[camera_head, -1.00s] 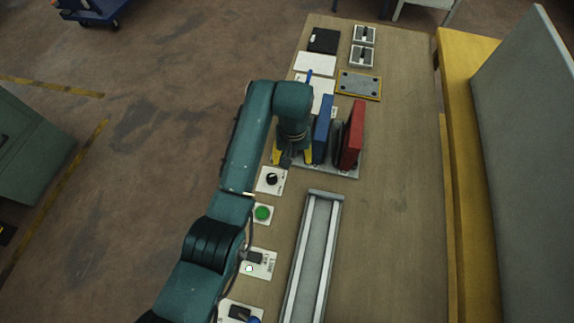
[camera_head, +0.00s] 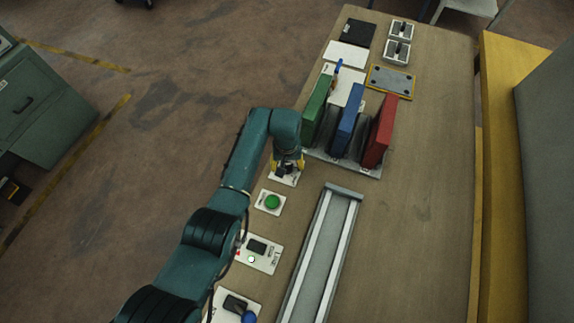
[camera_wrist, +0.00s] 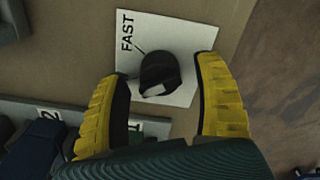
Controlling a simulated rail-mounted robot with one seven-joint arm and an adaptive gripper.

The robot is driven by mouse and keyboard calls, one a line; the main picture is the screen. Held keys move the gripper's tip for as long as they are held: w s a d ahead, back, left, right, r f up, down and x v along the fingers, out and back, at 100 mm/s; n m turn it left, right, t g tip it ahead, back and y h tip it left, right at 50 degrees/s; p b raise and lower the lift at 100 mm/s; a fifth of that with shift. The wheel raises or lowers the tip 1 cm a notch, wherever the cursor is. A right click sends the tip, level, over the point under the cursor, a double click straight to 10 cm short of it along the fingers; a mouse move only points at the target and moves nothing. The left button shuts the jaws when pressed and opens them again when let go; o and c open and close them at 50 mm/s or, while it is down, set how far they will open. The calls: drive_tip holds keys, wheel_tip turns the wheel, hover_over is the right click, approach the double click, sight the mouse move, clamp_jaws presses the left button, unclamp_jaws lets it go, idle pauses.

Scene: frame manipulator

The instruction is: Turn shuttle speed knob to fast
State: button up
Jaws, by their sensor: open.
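The shuttle speed knob (camera_wrist: 159,73) is a black round knob with a pale mark on its near side, on a white plate (camera_wrist: 189,27) lettered FAST in the wrist view. A thin line on the plate runs from the FAST lettering to the knob. My gripper (camera_wrist: 168,100) is open, its two yellow fingers on either side of the knob, with gaps visible; I cannot tell whether they touch it. In the head view my gripper (camera_head: 286,164) is over the knob's plate (camera_head: 284,180), hiding most of the knob.
Green, blue and red upright panels (camera_head: 349,125) stand in a rack just right of my gripper. A green button (camera_head: 272,202), a switch plate (camera_head: 259,252) and a long metal rail (camera_head: 322,255) lie nearer. The table's right side is clear.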

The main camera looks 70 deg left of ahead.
drive_tip(key=shift+f, duration=0.55)
drive_tip(key=c, duration=1.2)
